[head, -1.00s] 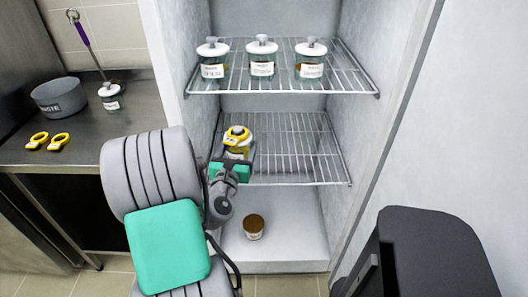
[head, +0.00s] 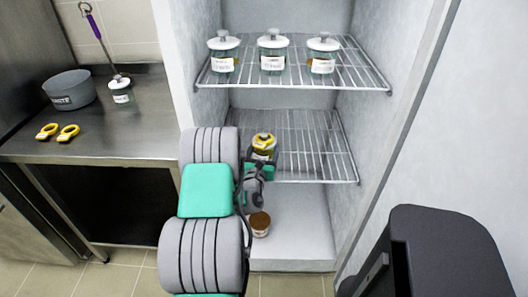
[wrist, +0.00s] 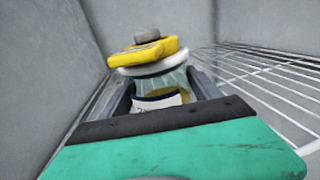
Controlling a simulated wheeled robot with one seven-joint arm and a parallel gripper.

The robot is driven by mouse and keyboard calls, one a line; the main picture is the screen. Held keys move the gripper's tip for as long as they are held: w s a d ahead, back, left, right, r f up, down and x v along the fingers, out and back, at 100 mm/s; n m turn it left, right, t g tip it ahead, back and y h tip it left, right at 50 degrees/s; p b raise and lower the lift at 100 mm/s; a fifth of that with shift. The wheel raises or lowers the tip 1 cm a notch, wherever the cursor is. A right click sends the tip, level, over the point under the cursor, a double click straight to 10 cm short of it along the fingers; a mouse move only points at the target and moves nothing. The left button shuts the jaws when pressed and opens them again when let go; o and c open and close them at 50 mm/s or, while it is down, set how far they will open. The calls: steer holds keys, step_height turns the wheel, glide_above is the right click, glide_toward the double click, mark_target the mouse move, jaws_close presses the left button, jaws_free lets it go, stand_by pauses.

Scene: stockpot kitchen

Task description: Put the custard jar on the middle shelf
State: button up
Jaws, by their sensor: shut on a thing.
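My gripper (head: 261,160) is shut on a glass jar (head: 263,152) with a white lid, grey knob and yellowish contents. I take it as the custard jar, but its label is not readable. In the wrist view the jar (wrist: 160,97) sits between the fingers, slightly tilted in the picture. A yellow ring-like piece (wrist: 148,53) lies over its lid around the knob. The middle shelf (head: 315,150) is an empty wire rack. The jar is at its left part; I cannot tell whether it touches the wires.
Three lidded jars (head: 273,54) stand on the upper wire shelf (head: 350,78). The left counter (head: 100,135) holds a grey pot (head: 70,90), another jar (head: 121,92) and two yellow rings (head: 57,131). The cabinet's side walls are close.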

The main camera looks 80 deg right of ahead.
steer(key=shift+r, duration=0.1)
steer(key=o, duration=1.9)
steer(key=shift+f, duration=0.2)
steer(key=shift+r, duration=0.2)
steer(key=shift+s+a+b, duration=0.2)
steer(key=shift+a+b, duration=0.95)
steer(key=shift+a, duration=1.9)
steer(key=shift+s+a+b, duration=0.15)
steer(key=shift+a+b, duration=1)
steer(key=shift+a, duration=1.85)
